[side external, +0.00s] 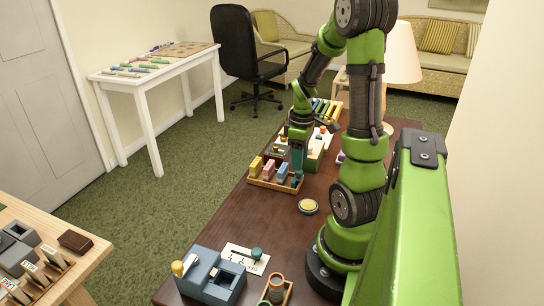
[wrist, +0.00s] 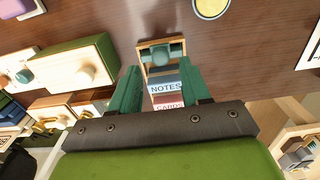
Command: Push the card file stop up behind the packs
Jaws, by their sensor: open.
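The card file is a light wooden tray (side external: 262,183) on the dark table; its end also shows in the wrist view (wrist: 144,52). Yellow (side external: 255,166), pink (side external: 269,169) and blue (side external: 282,171) packs stand in it. In the wrist view the blue pack reads NOTES (wrist: 165,87) and the pink one CARDS (wrist: 168,106). The teal stop (wrist: 163,53) stands at the tray's end, beyond the blue pack with a gap between; it also shows in the side view (side external: 296,180). My gripper (wrist: 162,72) is open, its teal fingers either side of the tray near the blue pack, holding nothing.
A green box with a pale knob (wrist: 80,62) stands close left of the tray in the wrist view. A yellow disc (side external: 308,206) lies near the stop end. A blue-grey block (side external: 212,276) is at the front. Bare table (side external: 240,220) lies between.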

